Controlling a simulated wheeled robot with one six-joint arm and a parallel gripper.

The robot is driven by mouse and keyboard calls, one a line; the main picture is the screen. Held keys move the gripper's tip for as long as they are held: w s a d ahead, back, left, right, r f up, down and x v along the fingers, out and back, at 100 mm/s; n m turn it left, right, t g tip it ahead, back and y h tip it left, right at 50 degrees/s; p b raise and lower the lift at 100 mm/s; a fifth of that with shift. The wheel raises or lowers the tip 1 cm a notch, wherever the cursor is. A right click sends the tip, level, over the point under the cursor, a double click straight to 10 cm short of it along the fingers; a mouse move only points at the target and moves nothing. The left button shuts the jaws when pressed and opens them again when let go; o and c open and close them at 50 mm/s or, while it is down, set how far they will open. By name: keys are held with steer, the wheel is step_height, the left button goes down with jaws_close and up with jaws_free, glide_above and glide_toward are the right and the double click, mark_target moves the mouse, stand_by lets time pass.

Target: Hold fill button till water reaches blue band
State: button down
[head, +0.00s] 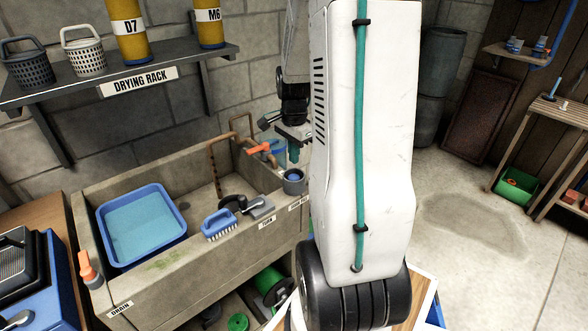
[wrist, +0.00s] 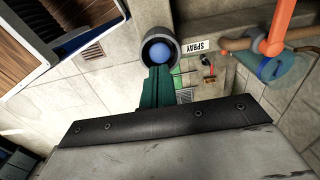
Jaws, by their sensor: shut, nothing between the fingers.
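A blue domed button (wrist: 160,52) sits inside a round grey collar (wrist: 146,45) in the wrist view. A "SPRAY" label (wrist: 195,47) is to its right; I see no fill label. The collar also shows in the head view (head: 293,187) on the trough's right rim. My gripper (wrist: 160,70) is shut and empty, its green fingertips appearing at the collar's near edge; contact with the button cannot be told. In the head view my gripper (head: 294,158) points down above the collar.
The stone trough (head: 190,258) holds a blue basin (head: 145,225) of water. An orange lever (head: 88,268) is at the left, a drying rack (head: 130,75) above. My arm hides the middle.

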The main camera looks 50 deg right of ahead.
step_height(320, 180, up, 7)
stand_by(0.3)
stand_by(1.0)
